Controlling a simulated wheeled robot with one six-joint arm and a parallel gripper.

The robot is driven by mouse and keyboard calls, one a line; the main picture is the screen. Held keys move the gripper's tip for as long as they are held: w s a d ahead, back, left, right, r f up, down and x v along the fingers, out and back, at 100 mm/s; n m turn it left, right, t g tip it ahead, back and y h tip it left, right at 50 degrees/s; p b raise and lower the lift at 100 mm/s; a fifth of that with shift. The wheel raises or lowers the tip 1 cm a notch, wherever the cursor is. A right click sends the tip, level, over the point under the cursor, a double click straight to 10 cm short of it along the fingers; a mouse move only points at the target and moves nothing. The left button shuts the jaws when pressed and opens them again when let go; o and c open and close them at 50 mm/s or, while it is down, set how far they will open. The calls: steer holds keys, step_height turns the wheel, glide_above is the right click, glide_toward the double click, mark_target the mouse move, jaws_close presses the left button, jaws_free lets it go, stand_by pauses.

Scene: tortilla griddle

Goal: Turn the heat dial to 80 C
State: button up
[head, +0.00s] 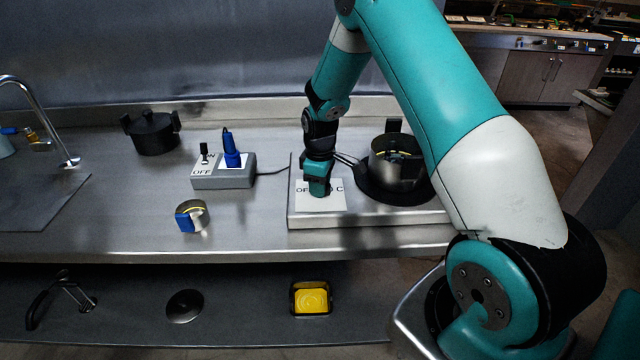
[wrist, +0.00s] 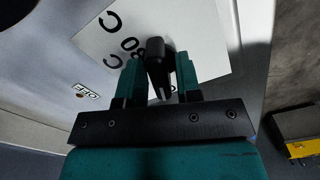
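The heat dial is a black bar-shaped knob (wrist: 158,65) on a white card (head: 336,195) at the front left of the griddle. My gripper (head: 319,189) points down onto the card and hides the knob in the head view. The knob is tilted slightly relative to the fingers. The card carries "80 C" and another "C" mark, partly covered by a finger. The knob's exact setting cannot be read.
A dark pot (head: 400,178) stands on the griddle plate right of my gripper. A grey switch box (head: 223,182) with an "OFF" label and blue plug is to the left. A metal ring with a blue part (head: 193,216) lies in front. A black lidded pot (head: 153,136) stands farther left.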

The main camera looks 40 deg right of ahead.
jaws_close()
